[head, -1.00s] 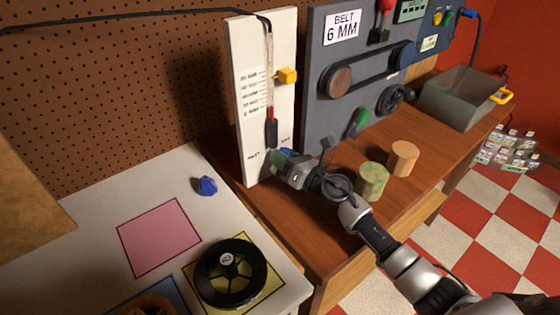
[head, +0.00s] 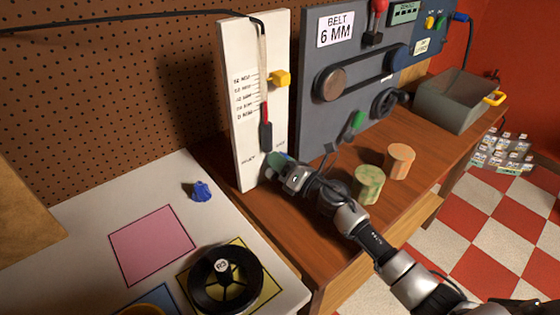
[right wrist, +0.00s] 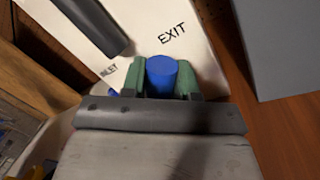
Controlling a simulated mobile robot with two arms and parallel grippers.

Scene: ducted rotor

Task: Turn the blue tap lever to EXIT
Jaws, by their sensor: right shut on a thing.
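The white upright board (head: 243,115) stands at the back of the wooden bench. My right gripper (head: 276,160) is at its lower end, shut on the blue tap lever. In the right wrist view the round blue end of the lever (right wrist: 162,74) sits between the two green fingertips (right wrist: 162,82). The word EXIT (right wrist: 172,34) is printed on the board just above and right of it. The INLET label (right wrist: 109,71) is to its left, partly covered. The gripper hides the rest of the tap in the head view. My left gripper is not in view.
A dark tube end (head: 266,137) hangs on the board just above the gripper. A green cylinder (head: 367,184) and an orange cylinder (head: 399,161) stand right of my arm. The grey belt panel (head: 345,70) rises behind. A blue knob (head: 201,191) lies on the white table.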

